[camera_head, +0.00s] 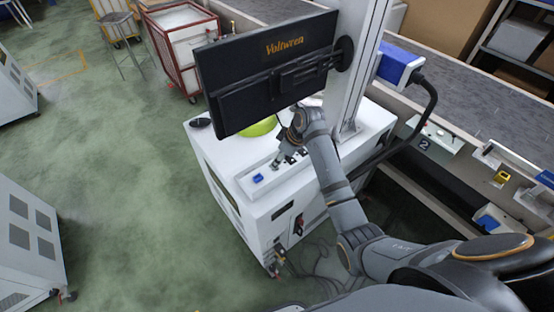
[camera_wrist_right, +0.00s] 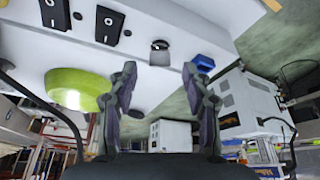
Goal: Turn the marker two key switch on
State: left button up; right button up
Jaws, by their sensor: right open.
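A small grey key switch (camera_wrist_right: 159,54) with a dark top shows in the right wrist view on a white panel, just beyond and between my fingertips. In the head view it appears as a small dark spot (camera_head: 275,164) on the white cabinet (camera_head: 222,160). My right gripper (camera_wrist_right: 160,76) is open and empty, with its two fingers apart. In the head view my right gripper (camera_head: 289,150) is over the cabinet's switch panel, below the monitor. A dark "2" marker (camera_head: 423,144) shows on the conveyor side at the right, away from this gripper. My left gripper is not in view.
Black rocker switches (camera_wrist_right: 109,26) and a blue part (camera_wrist_right: 205,62) flank the key switch. A green dome (camera_wrist_right: 78,89) is near my fingers. The monitor (camera_head: 265,65) overhangs the panel. A conveyor (camera_head: 475,95) runs along the right. Green floor (camera_head: 120,170) is open at left.

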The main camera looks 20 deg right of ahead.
jog(key=shift+x, duration=1.2)
jog(key=shift+w+a+f, duration=0.1)
jog(key=shift+f, duration=0.2)
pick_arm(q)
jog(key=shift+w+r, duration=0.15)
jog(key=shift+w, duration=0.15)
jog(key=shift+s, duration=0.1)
pick_arm(e)
jog(key=shift+c, duration=1)
grip_shut()
jog(key=m+p, duration=0.1)
jog(key=p, duration=0.1)
jog(key=m+p, duration=0.1)
jog(key=p, duration=0.1)
jog(key=shift+r+h, duration=0.3)
jog(key=shift+r, duration=0.05)
jog(key=shift+f+m+t+p, duration=0.2)
jog(key=shift+m+t+p, duration=0.1)
jog(key=shift+m, duration=0.1)
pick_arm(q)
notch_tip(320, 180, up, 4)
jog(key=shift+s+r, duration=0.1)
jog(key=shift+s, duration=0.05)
pick_arm(e)
jog(key=shift+f, duration=0.15)
